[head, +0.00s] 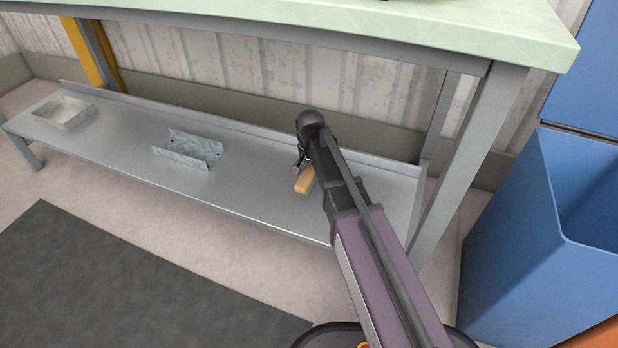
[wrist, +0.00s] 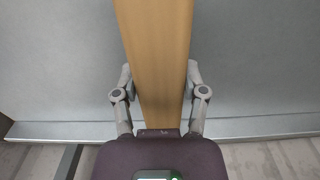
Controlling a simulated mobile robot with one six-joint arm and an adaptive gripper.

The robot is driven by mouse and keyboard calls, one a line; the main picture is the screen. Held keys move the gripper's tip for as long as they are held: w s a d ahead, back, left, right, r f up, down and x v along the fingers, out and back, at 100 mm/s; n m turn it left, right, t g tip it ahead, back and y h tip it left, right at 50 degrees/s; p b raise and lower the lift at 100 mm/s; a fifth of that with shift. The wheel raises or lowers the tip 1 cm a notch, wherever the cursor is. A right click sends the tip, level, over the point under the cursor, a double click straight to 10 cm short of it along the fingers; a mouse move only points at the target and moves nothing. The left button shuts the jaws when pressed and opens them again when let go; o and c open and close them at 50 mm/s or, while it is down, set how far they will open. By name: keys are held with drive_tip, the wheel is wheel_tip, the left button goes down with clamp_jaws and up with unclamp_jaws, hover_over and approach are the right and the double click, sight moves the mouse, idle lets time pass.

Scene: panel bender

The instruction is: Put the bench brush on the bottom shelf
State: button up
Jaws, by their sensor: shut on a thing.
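The bench brush (head: 305,180) shows in the head view as a short piece of light wood below the end of my arm. In the wrist view its wooden body (wrist: 152,60) runs up the middle of the picture. My gripper (wrist: 159,92) has one finger on each side of the wood and is shut on it. In the head view my gripper (head: 301,158) is partly hidden by my own arm. The bottom shelf (head: 110,145) is a grey metal shelf under the bench. The brush is over its right part; I cannot tell whether it touches the shelf.
A shallow metal tray (head: 64,111) lies at the shelf's left end and a grey channel-shaped bracket (head: 188,150) lies near its middle. The bench top (head: 330,22) is above, with a leg (head: 470,160) on the right. A blue bin (head: 530,220) stands to the right.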

sight(310, 169)
drive_tip(key=shift+f, duration=0.45)
drive_tip(key=o, duration=1)
drive_tip(key=shift+r, duration=0.1)
drive_tip(key=shift+r, duration=0.1)
wheel_tip(310, 169, up, 12)
drive_tip(key=p, duration=1.2)
